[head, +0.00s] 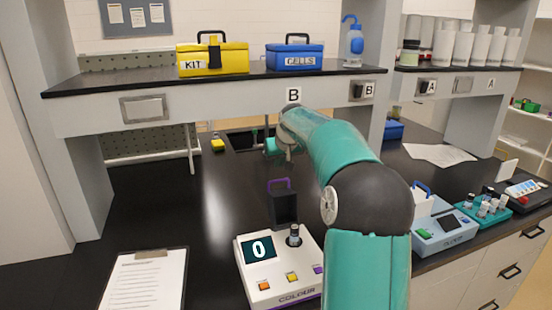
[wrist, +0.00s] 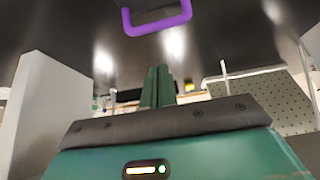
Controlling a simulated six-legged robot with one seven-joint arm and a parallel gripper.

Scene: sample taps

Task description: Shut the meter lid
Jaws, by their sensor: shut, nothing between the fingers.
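The white colour meter (head: 281,270) stands on the black bench, front centre in the head view, with a 0 on its display. Its dark lid (head: 284,205) stands up at the meter's back edge, open, with a purple handle (head: 281,184) on top. A vial (head: 294,236) with a dark top stands in the meter. My teal gripper (head: 271,147) is beyond the lid in the head view, partly hidden by my arm. In the wrist view its fingers (wrist: 158,86) are together and empty, and the purple handle (wrist: 157,20) shows at the top, apart from them.
A clipboard (head: 147,280) lies left of the meter. A blue-handled meter (head: 443,234) and a teal vial rack (head: 487,213) stand to the right. A shelf (head: 215,80) with a yellow kit box (head: 212,58) and blue cells box (head: 295,58) spans the back. Bench left of the lid is clear.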

